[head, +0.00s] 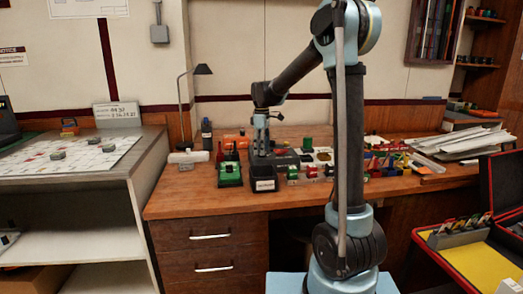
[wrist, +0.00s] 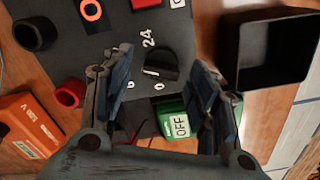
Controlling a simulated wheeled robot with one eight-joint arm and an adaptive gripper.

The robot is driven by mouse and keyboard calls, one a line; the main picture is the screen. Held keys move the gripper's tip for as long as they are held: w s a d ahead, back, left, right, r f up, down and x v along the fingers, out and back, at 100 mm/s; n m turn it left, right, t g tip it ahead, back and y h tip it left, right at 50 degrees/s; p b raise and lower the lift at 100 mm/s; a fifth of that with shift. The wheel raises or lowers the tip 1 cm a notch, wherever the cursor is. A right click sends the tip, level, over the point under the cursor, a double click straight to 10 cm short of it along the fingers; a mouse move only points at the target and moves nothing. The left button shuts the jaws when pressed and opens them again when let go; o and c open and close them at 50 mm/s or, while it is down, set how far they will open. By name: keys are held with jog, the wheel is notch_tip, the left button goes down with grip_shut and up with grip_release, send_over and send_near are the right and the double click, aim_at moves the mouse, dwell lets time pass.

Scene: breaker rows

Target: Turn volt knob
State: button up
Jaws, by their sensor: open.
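The volt knob (wrist: 155,66) is a black round knob with a white pointer line, on a dark grey panel (wrist: 120,35) in the wrist view. White marks, among them "24" and "0", stand around it. My gripper (wrist: 162,62) is open, with one finger on each side of the knob in the picture. I see no finger clearly touching it, and the depth of the gap is hard to tell. In the head view my gripper (head: 261,138) points down over the dark unit on the wooden desk. The knob cannot be made out there.
A green block marked OFF (wrist: 180,124) lies just below the knob. An orange box (wrist: 28,125), a red socket (wrist: 70,94) and a black open bin (wrist: 272,45) are around. A desk lamp (head: 190,75) stands left of my arm, and several coloured parts crowd the desk.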

jog(key=shift+f, duration=0.3)
jog(key=c, duration=1.1)
jog(key=shift+o, duration=0.2)
jog(key=shift+m, duration=0.3)
jog(key=m, duration=0.9)
jog(key=shift+w, duration=0.1)
jog(key=shift+m, duration=0.3)
jog(key=shift+r, duration=0.1)
